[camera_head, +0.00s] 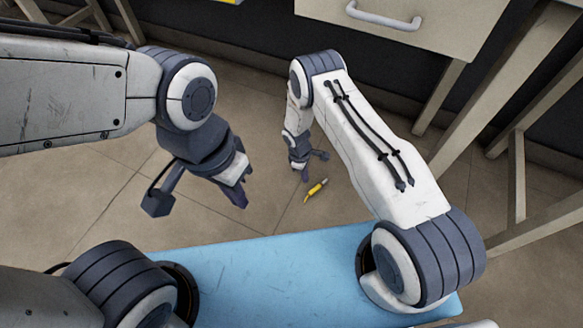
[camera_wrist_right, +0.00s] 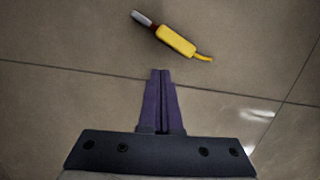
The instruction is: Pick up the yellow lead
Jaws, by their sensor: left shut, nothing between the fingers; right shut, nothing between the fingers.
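The yellow lead (camera_head: 316,190) lies on the tiled floor, just in front of my right gripper in the head view. In the right wrist view the yellow lead (camera_wrist_right: 176,40) has a yellow body, a grey tip at its upper left and a short yellow tail at its lower right. My right gripper (camera_wrist_right: 161,73) is shut and empty, its fingertips pointing toward the lead and apart from it. It also shows in the head view (camera_head: 305,178), small and low near the floor. My left gripper (camera_head: 240,200) is shut and empty, in the air left of the lead.
A drawer unit with a grey handle (camera_head: 384,18) stands at the back. Wooden legs (camera_head: 517,180) of furniture stand at the right. The tiled floor (camera_head: 270,150) around the lead is clear.

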